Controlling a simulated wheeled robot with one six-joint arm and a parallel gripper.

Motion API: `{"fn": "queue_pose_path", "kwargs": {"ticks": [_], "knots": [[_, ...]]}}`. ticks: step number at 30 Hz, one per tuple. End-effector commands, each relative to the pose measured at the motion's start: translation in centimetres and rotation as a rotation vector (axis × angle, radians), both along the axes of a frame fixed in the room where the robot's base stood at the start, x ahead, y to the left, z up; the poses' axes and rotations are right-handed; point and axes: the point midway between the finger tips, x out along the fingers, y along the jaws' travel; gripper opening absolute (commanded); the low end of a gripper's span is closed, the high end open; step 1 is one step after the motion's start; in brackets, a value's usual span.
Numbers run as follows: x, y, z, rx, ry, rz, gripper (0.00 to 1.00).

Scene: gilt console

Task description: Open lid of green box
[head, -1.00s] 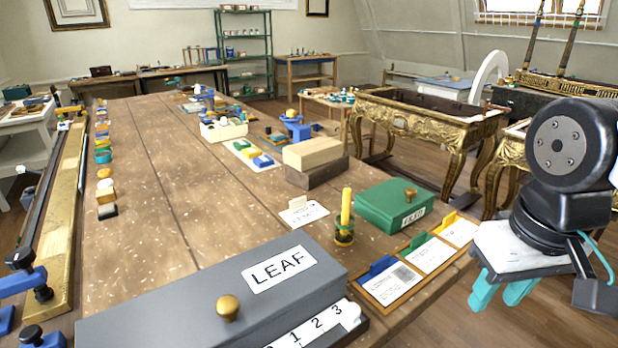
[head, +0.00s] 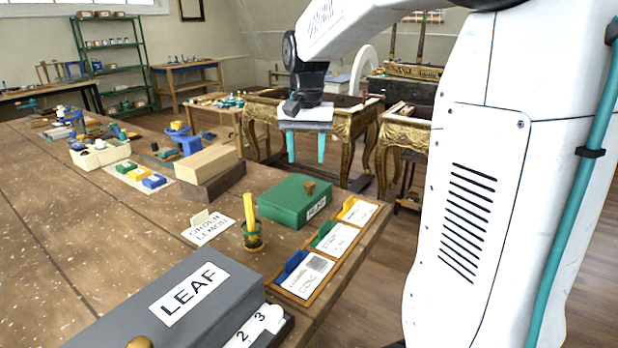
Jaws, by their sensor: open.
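The green box (head: 292,203) sits on the workbench near its right edge, with its lid closed. A round brass knob (head: 309,187) stands on the lid, and a white label (head: 316,207) is on its front side. My gripper (head: 306,160) hangs in the air behind and above the box as seen from the head. Its two teal fingers point down, spread apart, with nothing between them. It is clear of the box and the knob.
A yellow candle in a green holder (head: 252,238) stands left of the box. A tray of cards (head: 317,264) lies in front of it. Wooden blocks (head: 209,172) are behind left. The grey LEAF box (head: 170,310) fills the near bench. Gilt consoles (head: 345,125) stand beyond.

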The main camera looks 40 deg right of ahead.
Motion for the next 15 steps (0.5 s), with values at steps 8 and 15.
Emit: {"fn": "queue_pose_path", "kwargs": {"ticks": [8, 15], "knots": [[2.5, -2.8, -1.8, 0.005, 0.013, -0.088, 0.48], [2.4, -2.9, -5.6, 0.005, 0.013, -0.088, 0.48]]}}
